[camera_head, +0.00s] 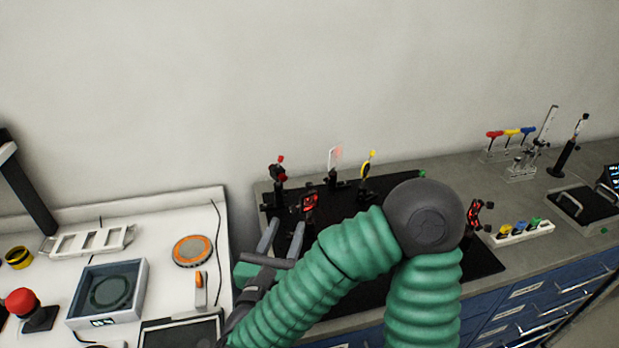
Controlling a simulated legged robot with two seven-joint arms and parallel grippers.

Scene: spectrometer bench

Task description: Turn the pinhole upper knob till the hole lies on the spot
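Several small optics mounts stand on a black breadboard (340,288). A mount with a yellow plate and a yellow top knob (367,167) is at the back; I cannot tell whether it is the pinhole. Left of it a pale upright card (335,158) shows a reddish spot. A mount with red knobs (279,172) is at the back left, and another black and red mount (310,203) stands nearer. My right gripper (282,238) is open and empty, its fingers apart, short of the nearer mount. The hole is too small to see. My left gripper is out of view.
My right arm covers the breadboard's middle. A black and red mount (478,215) stands right of my elbow. A block with coloured pieces (520,233) lies farther right. On the white table are an orange disc (192,251), a grey box (108,293) and a red button (22,301).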

